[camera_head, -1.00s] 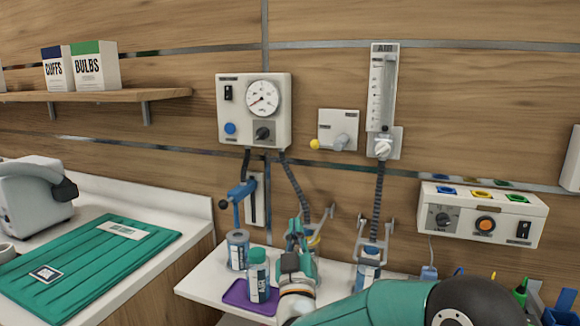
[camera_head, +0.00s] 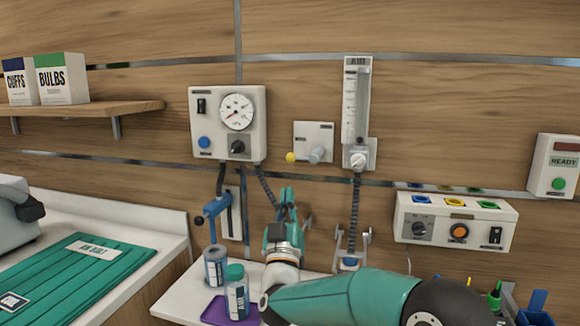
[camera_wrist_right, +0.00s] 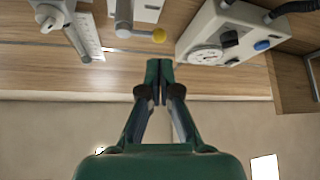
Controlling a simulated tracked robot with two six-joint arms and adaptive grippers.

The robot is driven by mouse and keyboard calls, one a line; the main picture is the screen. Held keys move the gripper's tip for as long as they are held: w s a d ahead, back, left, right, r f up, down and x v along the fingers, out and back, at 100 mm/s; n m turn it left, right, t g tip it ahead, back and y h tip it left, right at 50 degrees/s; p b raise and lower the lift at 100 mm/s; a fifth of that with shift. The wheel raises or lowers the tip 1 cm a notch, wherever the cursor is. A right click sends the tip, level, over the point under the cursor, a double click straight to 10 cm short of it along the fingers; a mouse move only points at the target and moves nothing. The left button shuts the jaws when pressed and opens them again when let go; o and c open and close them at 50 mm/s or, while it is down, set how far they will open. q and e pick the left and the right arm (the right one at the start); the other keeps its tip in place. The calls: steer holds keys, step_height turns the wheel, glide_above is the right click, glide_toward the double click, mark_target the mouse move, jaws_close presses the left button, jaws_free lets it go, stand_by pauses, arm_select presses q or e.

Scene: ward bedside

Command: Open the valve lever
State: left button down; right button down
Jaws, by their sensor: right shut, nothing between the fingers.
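The valve lever (camera_head: 304,157) is a short grey bar with a yellow ball at its left end, on a small pale wall plate (camera_head: 326,131). It lies about level. In the right wrist view the lever (camera_wrist_right: 142,34) is at the top, beyond the fingertips. My right gripper (camera_head: 287,194) points up below the lever and is apart from it. Its green fingers (camera_wrist_right: 160,66) are shut together with nothing between them. My left gripper is in neither view.
A gauge box (camera_head: 229,121) is left of the lever and a flowmeter (camera_head: 355,113) is right of it. A blue clamp arm (camera_head: 214,208), bottles (camera_head: 236,292) and a purple tray (camera_head: 214,307) are low beside my arm. A socket box (camera_head: 456,219) is at right.

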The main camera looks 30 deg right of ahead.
mark_target(302, 158)
steer(key=p+x, duration=0.2)
steer(key=x, duration=0.6)
steer(key=shift+p, duration=0.35)
steer(key=shift+d, duration=0.1)
